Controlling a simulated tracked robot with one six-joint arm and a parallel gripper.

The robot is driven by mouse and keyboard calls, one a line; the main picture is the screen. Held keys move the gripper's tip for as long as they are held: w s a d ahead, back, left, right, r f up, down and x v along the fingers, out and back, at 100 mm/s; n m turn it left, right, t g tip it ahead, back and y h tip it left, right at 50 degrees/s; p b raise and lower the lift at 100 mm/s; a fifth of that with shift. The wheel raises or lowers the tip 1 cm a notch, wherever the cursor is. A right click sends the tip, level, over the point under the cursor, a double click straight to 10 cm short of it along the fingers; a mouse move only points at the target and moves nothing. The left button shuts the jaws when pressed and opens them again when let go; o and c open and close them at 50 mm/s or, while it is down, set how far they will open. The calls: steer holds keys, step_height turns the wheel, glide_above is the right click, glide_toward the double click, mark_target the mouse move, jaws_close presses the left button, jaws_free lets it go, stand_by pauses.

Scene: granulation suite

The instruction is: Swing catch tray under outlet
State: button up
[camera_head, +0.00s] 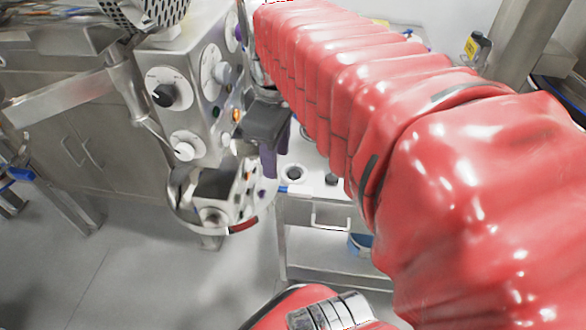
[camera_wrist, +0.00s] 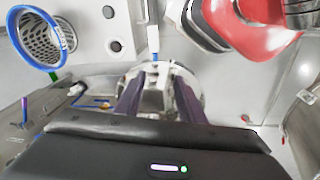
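In the head view a round metal catch tray (camera_head: 183,213) with a red grip (camera_head: 243,226) hangs low on the machine. A grey block with small knobs shows within its rim. My gripper (camera_head: 274,166) points down, right of the tray in the picture, with its purple fingers partly hidden behind its dark body. In the wrist view the two purple fingers (camera_wrist: 160,100) stand apart. A round, pale metal part (camera_wrist: 195,80), probably the tray, shows beyond and between them. I cannot tell whether they touch it. The outlet cannot be clearly made out.
The machine housing (camera_head: 172,58) with several dials stands close left of my gripper. A white-topped cart (camera_head: 307,160) is right of the tray, with a blue container (camera_head: 360,244) on its lower shelf. A blue-rimmed mesh basket (camera_wrist: 38,40) shows in the wrist view. Floor at lower left is clear.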

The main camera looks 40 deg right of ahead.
mark_target(305, 189)
steer(key=s+d+r+n+g, duration=0.1)
steer(key=s+d+r+n, duration=0.1)
steer(key=d, duration=0.4)
steer(key=shift+n+g+y, duration=0.3)
steer(key=shift+y, duration=0.1)
steer(key=shift+s, duration=0.1)
step_height(305, 189, down, 14)
steer(key=shift+r, duration=0.2)
steer(key=shift+c, duration=0.4)
jaws_close()
